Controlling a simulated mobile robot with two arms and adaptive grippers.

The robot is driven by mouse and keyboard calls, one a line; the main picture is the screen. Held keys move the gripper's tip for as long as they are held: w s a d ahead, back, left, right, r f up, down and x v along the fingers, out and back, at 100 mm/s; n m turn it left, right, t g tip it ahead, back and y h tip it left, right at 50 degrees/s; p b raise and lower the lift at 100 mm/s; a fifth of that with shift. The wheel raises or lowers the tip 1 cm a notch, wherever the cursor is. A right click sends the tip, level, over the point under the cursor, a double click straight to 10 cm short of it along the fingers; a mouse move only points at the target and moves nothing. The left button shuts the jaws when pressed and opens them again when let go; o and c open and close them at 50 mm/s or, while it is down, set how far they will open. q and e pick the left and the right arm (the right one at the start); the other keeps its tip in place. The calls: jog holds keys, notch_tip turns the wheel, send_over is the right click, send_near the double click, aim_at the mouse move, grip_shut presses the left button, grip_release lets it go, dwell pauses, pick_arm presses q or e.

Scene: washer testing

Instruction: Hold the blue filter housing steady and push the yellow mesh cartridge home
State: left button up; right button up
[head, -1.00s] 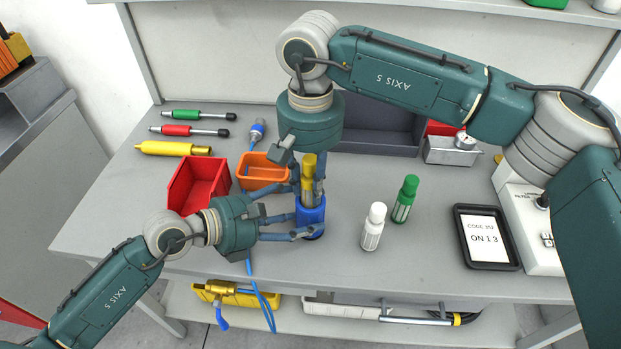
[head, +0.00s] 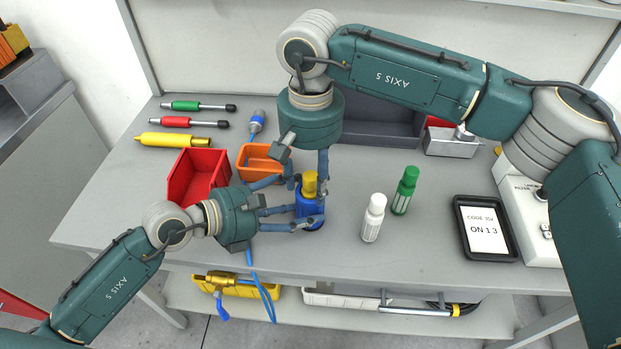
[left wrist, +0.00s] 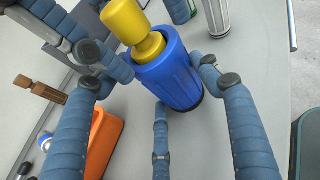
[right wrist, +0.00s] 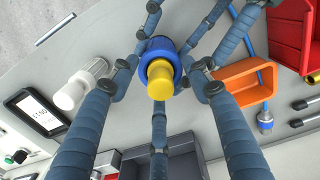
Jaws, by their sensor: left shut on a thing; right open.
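The blue filter housing (head: 309,211) stands on the grey bench in the head view, and its ribbed side shows in the left wrist view (left wrist: 170,78). The yellow mesh cartridge (head: 310,182) is partly inside it. Its knob (left wrist: 122,20) and narrower neck stick out above the rim; its lower part is hidden. My left gripper (head: 311,215) is shut around the housing from the left. My right gripper (head: 306,177) is open, pointing down from above, with its fingers spread around the cartridge top. The right wrist view looks down on the cartridge (right wrist: 160,85).
An orange bin (head: 259,157) and a red bin (head: 197,178) stand close left. A white bottle (head: 373,218) and a green bottle (head: 405,190) stand to the right. A black-framed display (head: 485,229) lies farther right. A grey bin (head: 379,120) is behind.

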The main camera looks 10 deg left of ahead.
notch_tip(320, 180, up, 12)
jog(key=shift+f, duration=0.2)
dwell(0.4)
pick_arm(q)
jog(key=o, duration=1.8)
jog(key=shift+c, duration=0.2)
jog(key=v, duration=1.2)
